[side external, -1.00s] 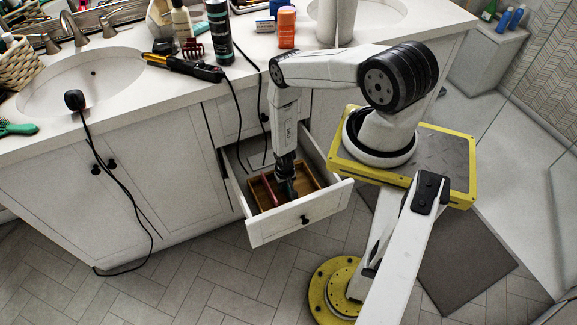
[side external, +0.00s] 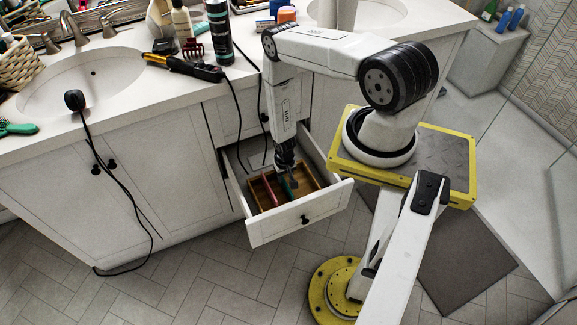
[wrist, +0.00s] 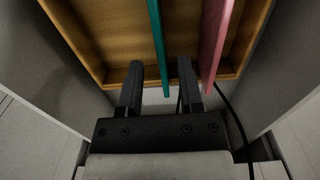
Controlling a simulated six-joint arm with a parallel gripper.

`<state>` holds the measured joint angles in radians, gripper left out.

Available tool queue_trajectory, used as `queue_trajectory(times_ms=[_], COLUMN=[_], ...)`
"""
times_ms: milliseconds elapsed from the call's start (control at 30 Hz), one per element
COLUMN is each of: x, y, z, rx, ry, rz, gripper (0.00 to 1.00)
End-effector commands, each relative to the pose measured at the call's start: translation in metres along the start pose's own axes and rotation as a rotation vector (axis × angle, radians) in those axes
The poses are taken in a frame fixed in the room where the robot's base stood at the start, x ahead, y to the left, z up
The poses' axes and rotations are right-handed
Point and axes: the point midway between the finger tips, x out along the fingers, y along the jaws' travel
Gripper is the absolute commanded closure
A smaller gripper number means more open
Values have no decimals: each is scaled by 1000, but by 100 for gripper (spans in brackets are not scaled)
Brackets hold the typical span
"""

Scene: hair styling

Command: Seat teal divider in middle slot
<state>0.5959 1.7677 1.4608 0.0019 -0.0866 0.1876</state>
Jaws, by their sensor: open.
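The teal divider (side external: 287,187) stands upright in the wooden tray (side external: 309,180) inside the open drawer; it also shows in the wrist view (wrist: 158,42). A pink divider (side external: 269,190) stands beside it, to its left in the side view and to its right in the wrist view (wrist: 215,42). My gripper (side external: 284,170) is just above the tray. In the wrist view its two fingers (wrist: 160,75) are apart, with the teal divider's end between them and no visible grip. The slots and the divider's lower edge cannot be made out.
The drawer front (side external: 297,213) and side walls surround the tray closely. Above is the counter with a sink (side external: 85,80), a curling iron (side external: 185,66), bottles and hanging cords. A cord (wrist: 232,115) runs beside my gripper in the wrist view.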

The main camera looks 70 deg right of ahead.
Motion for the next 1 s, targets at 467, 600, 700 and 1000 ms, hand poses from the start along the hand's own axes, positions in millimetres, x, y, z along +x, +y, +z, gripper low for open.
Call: queue_trajectory(times_ms=[467,600,700,1000], x=[-51,-59,-62,-64], y=[0,0,0,0], z=[-1,0,0,0], rx=[0,0,0,0], ry=[1,1,0,1], rz=[0,0,0,0], gripper=[54,54,54,54])
